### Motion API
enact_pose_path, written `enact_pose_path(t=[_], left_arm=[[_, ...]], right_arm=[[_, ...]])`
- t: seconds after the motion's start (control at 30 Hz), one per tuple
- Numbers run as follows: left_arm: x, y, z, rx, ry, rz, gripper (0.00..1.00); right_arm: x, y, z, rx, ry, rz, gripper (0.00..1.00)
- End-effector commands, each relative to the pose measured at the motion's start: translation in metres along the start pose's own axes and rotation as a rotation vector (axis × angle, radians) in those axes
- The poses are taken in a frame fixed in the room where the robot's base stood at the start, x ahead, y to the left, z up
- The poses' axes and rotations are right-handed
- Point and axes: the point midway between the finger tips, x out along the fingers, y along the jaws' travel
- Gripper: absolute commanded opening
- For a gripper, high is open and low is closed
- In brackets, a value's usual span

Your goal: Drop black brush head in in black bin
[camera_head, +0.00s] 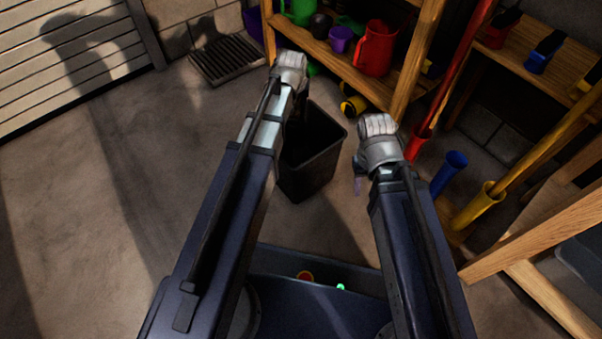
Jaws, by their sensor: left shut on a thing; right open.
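The black bin (313,178) stands upright on the concrete floor in the middle of the head view, its open top facing up. My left arm reaches across its left side. My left gripper (298,108) hangs down from the wrist at the bin's far left rim and is shut on a dark thing. That thing is mostly hidden by the arm and shadow; I cannot make out its shape, but its dark colour fits the black brush head. My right gripper (359,183) is open and empty, pointing down just right of the bin.
A wooden shelf (408,85) with a red jug (375,48) and a purple cup (341,39) stands behind the bin. Blue (450,172) and yellow (478,206) holders stand at right by a wooden frame. A floor grate (226,60) lies back left. The left floor is clear.

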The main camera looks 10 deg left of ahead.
Motion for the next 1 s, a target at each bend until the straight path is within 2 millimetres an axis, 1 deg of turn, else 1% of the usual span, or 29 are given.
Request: enact_pose_path(t=[0.03, 0.23, 0.37, 0.57, 0.8, 0.9, 1.0], left_arm=[[0.004, -0.002, 0.002, -0.003, 0.000, -0.001, 0.00], [0.004, -0.003, 0.002, -0.005, 0.000, -0.002, 0.00], [0.008, -0.003, 0.004, -0.005, 0.000, -0.002, 0.00], [0.024, -0.003, 0.010, -0.005, 0.000, -0.002, 0.00], [0.050, -0.003, 0.021, -0.005, 0.000, -0.002, 0.00], [0.057, -0.003, 0.024, -0.005, 0.000, -0.002, 0.00], [0.060, -0.003, 0.025, -0.005, 0.000, -0.002, 0.00]], right_arm=[[0.004, 0.000, 0.000, 0.000, 0.000, 0.000, 0.50], [0.004, 0.000, 0.000, 0.000, 0.000, 0.000, 0.50], [0.009, -0.001, -0.001, 0.000, 0.000, 0.000, 0.50], [0.026, -0.003, -0.002, 0.002, 0.001, 0.000, 0.50], [0.053, -0.005, -0.003, 0.004, 0.002, 0.000, 0.50], [0.061, -0.006, -0.004, 0.004, 0.003, 0.000, 0.50], [0.065, -0.006, -0.004, 0.004, 0.003, 0.000, 0.50]])
